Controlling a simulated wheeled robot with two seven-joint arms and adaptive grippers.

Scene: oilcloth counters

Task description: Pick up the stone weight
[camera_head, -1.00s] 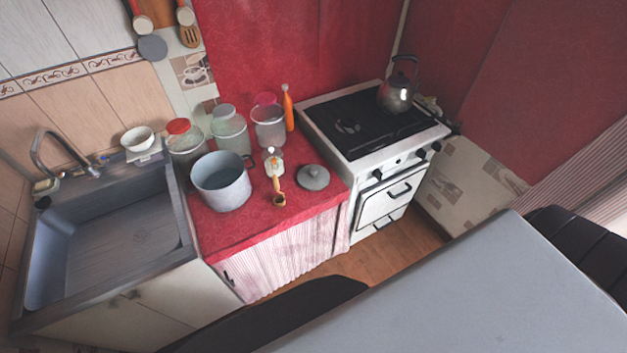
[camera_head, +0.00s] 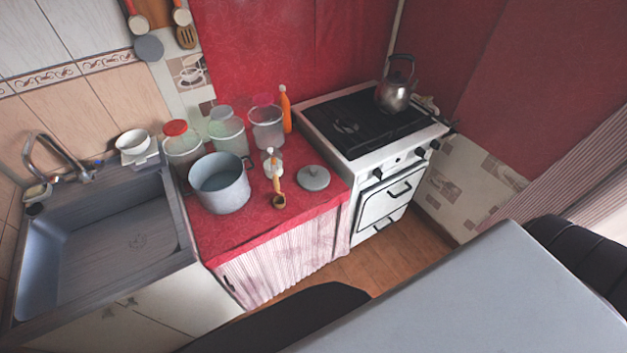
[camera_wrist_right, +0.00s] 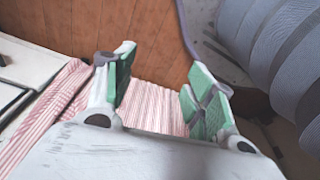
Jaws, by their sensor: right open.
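I cannot make out the stone weight for certain. A round grey piece with a small knob (camera_head: 313,177) lies on the red counter (camera_head: 235,238), near the stove; it could be the weight or a pot lid. My right gripper (camera_wrist_right: 162,75) shows only in the right wrist view, with its green-padded fingers spread wide and nothing between them. No counter object shows in that view. My left gripper is in neither current view.
A grey pot (camera_head: 220,184), several jars, a wooden-handled ladle (camera_head: 278,195) and an orange bottle (camera_head: 285,108) crowd the counter. A sink (camera_head: 110,240) is left, a stove (camera_head: 370,120) with a kettle (camera_head: 395,92) right. A grey surface (camera_head: 480,290) fills the lower right.

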